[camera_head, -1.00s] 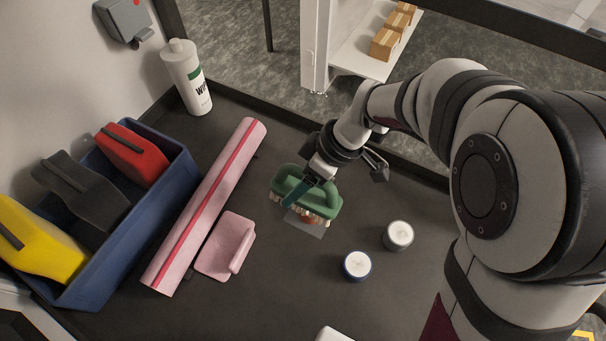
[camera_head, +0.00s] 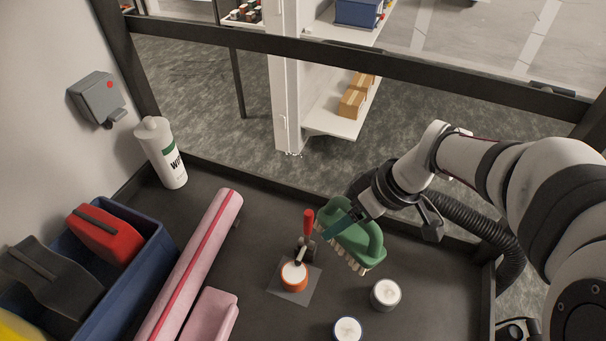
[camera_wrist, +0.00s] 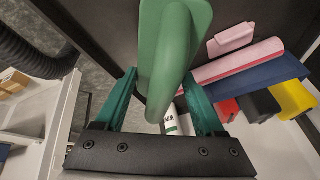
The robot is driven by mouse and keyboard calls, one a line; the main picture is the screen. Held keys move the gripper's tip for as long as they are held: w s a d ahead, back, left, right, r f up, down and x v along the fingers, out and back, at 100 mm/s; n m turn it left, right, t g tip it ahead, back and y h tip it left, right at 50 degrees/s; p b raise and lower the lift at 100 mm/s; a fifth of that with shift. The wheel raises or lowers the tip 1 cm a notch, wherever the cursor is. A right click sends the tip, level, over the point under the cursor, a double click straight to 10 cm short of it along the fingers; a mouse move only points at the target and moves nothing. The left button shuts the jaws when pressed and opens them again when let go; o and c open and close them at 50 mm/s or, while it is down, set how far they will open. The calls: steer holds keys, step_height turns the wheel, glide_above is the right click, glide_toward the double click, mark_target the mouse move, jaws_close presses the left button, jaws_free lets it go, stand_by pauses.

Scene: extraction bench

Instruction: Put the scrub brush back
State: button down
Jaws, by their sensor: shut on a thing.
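The green scrub brush (camera_head: 357,243) has a loop handle and pale bristles along its lower edge. My gripper (camera_head: 343,222) is shut on its handle and holds it tilted, apparently above the bench, right of a grey square plate (camera_head: 299,297). In the wrist view the brush (camera_wrist: 174,45) fills the space between the teal fingers of my gripper (camera_wrist: 160,85). Its bristles are hidden there.
On the plate stand an orange-sided jar (camera_head: 293,276) and a red-handled tool (camera_head: 308,226). Two white-lidded jars (camera_head: 385,294) (camera_head: 347,330) stand nearby. A pink roll (camera_head: 190,265), a pink handled block (camera_head: 208,318), a blue bin (camera_head: 150,255) and a white bottle (camera_head: 161,153) are left.

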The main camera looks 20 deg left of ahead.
steer(key=w+d+r+m+t+h, duration=0.15)
steer(key=d+r+m, duration=0.35)
steer(key=d, duration=0.7)
steer(key=w+d+r+m+t+h, duration=0.1)
steer(key=d+r+m+t, duration=0.2)
steer(key=d+m, duration=0.65)
steer(key=w+a+f+n+g+y, duration=0.1)
steer(key=w+a+f+n, duration=0.2)
steer(key=a+n, duration=0.35)
steer(key=w+a+f+n+g, duration=0.1)
steer(key=w+a+f+n, duration=0.25)
steer(key=a, duration=0.65)
steer(key=w+a+f+n+g+y, duration=0.1)
steer(key=w+a+f+n, duration=0.15)
steer(key=a+n, duration=0.4)
steer(key=s+a+f+n+g, duration=0.1)
steer(key=s+a+f+n, duration=0.15)
steer(key=a, duration=0.65)
steer(key=s+a+f+n, duration=0.2)
steer(key=a+f, duration=0.2)
steer(key=a, duration=0.5)
steer(key=f, duration=1)
steer(key=shift+a+f, duration=0.3)
